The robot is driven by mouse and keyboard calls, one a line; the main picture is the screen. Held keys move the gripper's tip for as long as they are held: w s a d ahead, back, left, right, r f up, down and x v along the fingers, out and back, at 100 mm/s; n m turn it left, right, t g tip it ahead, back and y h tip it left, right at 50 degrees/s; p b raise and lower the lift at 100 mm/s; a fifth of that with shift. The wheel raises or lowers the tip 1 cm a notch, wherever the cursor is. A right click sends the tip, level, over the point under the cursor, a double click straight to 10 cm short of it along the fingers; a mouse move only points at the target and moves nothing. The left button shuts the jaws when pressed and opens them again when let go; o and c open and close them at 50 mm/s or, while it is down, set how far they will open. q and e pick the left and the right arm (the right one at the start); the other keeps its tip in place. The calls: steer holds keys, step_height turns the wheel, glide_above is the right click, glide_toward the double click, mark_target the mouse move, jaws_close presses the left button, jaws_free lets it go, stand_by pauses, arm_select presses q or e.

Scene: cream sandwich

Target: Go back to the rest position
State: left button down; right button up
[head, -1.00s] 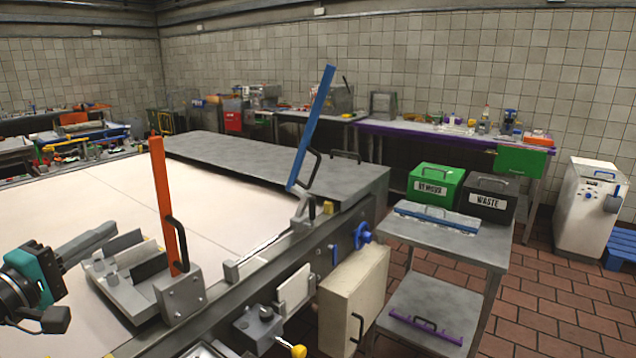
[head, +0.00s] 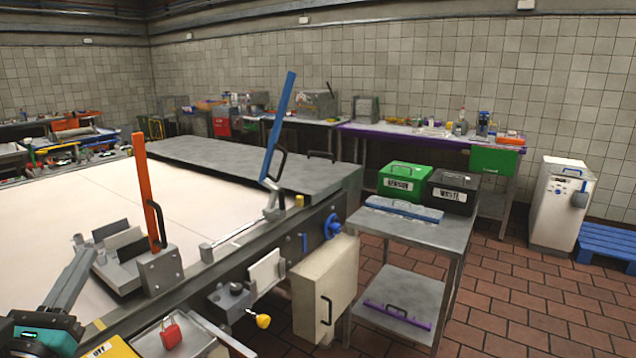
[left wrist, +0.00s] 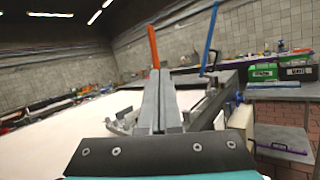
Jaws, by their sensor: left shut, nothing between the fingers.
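My left gripper (head: 88,254) is at the lower left of the head view, with its teal and black wrist below it. Its two grey fingers are shut together with nothing between them. In the left wrist view the closed fingers (left wrist: 159,78) point forward, over the pale surface of the machine. They appear close to the grey bracket with the upright orange lever (head: 148,192), but whether they touch it cannot be told. My right gripper is not in view.
A tilted blue lever (head: 277,127) stands on the pale-topped machine (head: 215,205). A metal trolley (head: 430,238) carries green (head: 405,178) and black (head: 452,192) boxes. A red padlock (head: 171,334) lies in a tray near the bottom. Brick-tiled floor at right is partly clear.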

arm_select(q)
steer(key=s+d+f+n+g+y, duration=0.2)
steer(key=s+f+n+g, duration=0.3)
steer(key=f+n, duration=0.65)
steer(key=s+d+f+n+g+y, duration=0.2)
steer(key=s+f+n+g, duration=0.3)
steer(key=f+n, duration=0.7)
steer(key=s+d+f+n+g+h, duration=0.3)
steer(key=s+d+n+g+h, duration=0.15)
steer(key=d, duration=0.45)
steer(key=s+d+f+n+g+h, duration=0.35)
steer(key=s+d+n, duration=0.2)
steer(key=d, duration=0.25)
step_height(320, 180, down, 22)
steer(key=s+g, duration=0.1)
steer(key=s, duration=0.1)
steer(key=s+a+f+g+y, duration=0.1)
steer(key=s+a+f, duration=0.1)
steer(key=s+f, duration=1.2)
steer(key=shift+s+a+g, duration=0.2)
steer(key=shift+s+g, duration=0.1)
steer(key=shift+s, duration=0.3)
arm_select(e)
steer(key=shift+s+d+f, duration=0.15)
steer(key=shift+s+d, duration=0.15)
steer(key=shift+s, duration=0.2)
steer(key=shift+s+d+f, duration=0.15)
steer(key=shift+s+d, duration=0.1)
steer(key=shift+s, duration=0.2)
